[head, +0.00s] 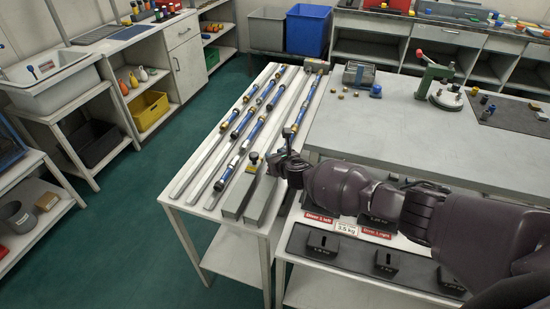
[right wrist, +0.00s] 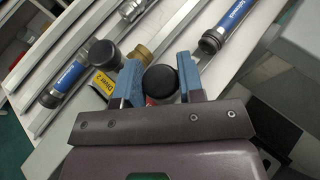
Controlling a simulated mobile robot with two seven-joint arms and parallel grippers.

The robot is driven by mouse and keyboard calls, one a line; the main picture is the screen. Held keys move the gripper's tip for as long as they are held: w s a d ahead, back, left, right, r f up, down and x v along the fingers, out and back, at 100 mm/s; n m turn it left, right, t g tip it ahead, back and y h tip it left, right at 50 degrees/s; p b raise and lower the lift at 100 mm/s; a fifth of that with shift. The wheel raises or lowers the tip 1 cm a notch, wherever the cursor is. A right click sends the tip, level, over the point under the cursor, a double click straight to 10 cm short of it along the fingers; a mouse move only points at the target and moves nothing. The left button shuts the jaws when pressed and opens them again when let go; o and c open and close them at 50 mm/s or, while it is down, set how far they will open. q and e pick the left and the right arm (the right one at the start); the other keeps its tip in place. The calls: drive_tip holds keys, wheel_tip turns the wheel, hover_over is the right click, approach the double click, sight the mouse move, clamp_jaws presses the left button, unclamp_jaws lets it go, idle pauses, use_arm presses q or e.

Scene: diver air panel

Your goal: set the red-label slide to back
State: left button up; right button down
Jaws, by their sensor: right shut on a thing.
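My right gripper (head: 275,162) is over the front end of the slanted white panel (head: 196,218). In the right wrist view its two blue fingers (right wrist: 157,84) are closed on a round black knob (right wrist: 162,81). A sliver of red shows just below the knob, so this looks like the red-label slide; most of it is hidden by the gripper. Left of it is a second black-topped knob (right wrist: 103,53) with a yellow "Diver 2" label (right wrist: 104,84). That yellow label also shows in the head view (head: 253,157). My left gripper is not in view.
Blue tubes (head: 248,112) lie along rails on the panel beside the slides. Black weights (head: 322,243) sit on a lower shelf under my right arm. Green floor is free at left.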

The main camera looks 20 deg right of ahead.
drive_tip(key=shift+s+a+f, duration=0.2)
drive_tip(key=c, duration=1.2)
unclamp_jaws()
drive_tip(key=o, duration=0.4)
drive_tip(key=shift+s+r, duration=0.1)
drive_tip(key=shift+d, duration=0.1)
drive_tip(key=shift+s+d+r+p, duration=0.15)
drive_tip(key=shift+s+r+p, duration=0.3)
drive_tip(key=shift+s, duration=0.15)
drive_tip(key=shift+p+v, duration=0.8)
drive_tip(key=shift+v, duration=3.8)
